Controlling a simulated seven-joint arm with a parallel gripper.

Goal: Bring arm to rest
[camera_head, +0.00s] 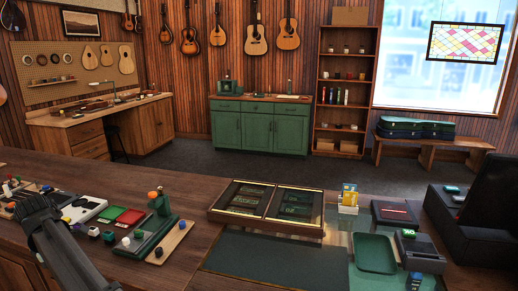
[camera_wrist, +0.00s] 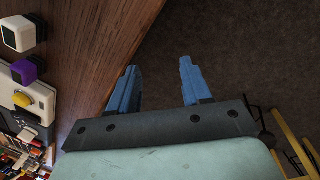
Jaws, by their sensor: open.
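My gripper (camera_wrist: 160,80) shows in the wrist view with its two blue fingers spread apart. Nothing is between them. Behind the fingers lie the dark grey floor (camera_wrist: 230,50) and the edge of the wooden counter (camera_wrist: 110,40). In the head view my dark arm reaches over the left part of the counter (camera_head: 190,262). My gripper's fingers cannot be made out in that view.
A display case (camera_head: 266,228), green tray (camera_head: 375,253) and card terminal (camera_head: 419,246) stand to the right. A dark mat (camera_head: 268,256) lies bare.

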